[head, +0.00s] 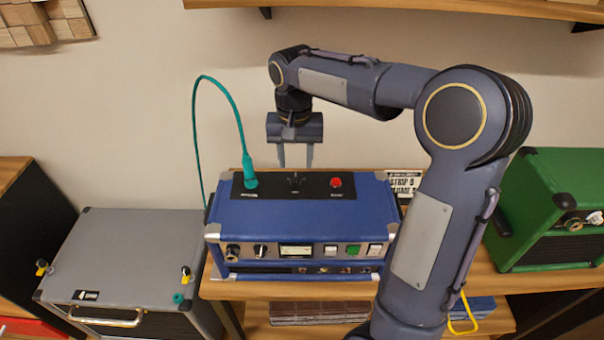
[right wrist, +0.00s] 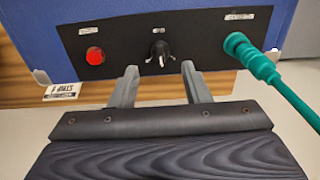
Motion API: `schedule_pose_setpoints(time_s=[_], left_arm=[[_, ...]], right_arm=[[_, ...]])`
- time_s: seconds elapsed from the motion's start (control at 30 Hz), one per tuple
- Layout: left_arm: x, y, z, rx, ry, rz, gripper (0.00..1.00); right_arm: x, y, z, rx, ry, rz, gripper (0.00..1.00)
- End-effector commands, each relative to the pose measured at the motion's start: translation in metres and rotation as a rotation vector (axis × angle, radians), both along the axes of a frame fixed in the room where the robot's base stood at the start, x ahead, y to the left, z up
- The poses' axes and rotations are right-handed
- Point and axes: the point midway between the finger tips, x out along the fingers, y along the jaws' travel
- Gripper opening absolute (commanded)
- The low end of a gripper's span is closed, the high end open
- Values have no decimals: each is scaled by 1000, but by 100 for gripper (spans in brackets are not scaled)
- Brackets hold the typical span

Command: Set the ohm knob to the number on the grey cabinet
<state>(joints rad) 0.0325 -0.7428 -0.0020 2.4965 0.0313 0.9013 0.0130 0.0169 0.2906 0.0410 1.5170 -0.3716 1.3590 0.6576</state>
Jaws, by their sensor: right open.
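The blue amp (head: 300,215) stands on a wooden shelf. Its black top panel carries a small black knob (head: 295,181) with a tiny label, too small to read; it also shows in the right wrist view (right wrist: 160,54), with a light pointer mark. My right gripper (head: 296,160) points down over this knob. In the right wrist view its open fingers (right wrist: 160,70) are on either side of the knob's line, apart from it. The grey cabinet (head: 130,245) is at the left, with a black label (head: 86,295) whose white mark I cannot read surely. My left gripper is not in view.
A teal plug (head: 250,178) with a cable stands left of the knob, and a red button (head: 336,183) is to its right. A green amp (head: 550,205) stands at the right. A printed sign (head: 404,183) is behind the blue amp.

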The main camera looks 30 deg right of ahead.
Motion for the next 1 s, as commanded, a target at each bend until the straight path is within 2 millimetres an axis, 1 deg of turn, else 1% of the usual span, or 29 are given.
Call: schedule_pose_setpoints(time_s=[0.03, 0.1, 0.2, 0.3, 0.43, 0.63, 0.67, 0.97, 1.0], left_arm=[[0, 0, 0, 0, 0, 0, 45], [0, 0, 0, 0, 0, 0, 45], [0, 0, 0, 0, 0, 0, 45], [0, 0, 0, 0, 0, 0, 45], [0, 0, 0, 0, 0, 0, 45], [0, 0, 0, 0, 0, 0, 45], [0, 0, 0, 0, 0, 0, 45], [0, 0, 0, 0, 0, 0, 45], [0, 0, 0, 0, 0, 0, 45]], right_arm=[[-1, 0, -10, 0, 4, 0, 43], [-1, 0, -21, 0, 4, 0, 43], [-1, 0, -34, 1, 3, 0, 43], [0, 0, -42, 1, 1, 1, 43], [0, 0, -47, 1, -2, 1, 43], [0, 0, -47, 1, -2, 1, 43], [0, 0, -47, 1, -2, 1, 40], [0, 0, -47, 1, -2, 1, 1], [0, 0, -47, 1, -2, 1, 0]])
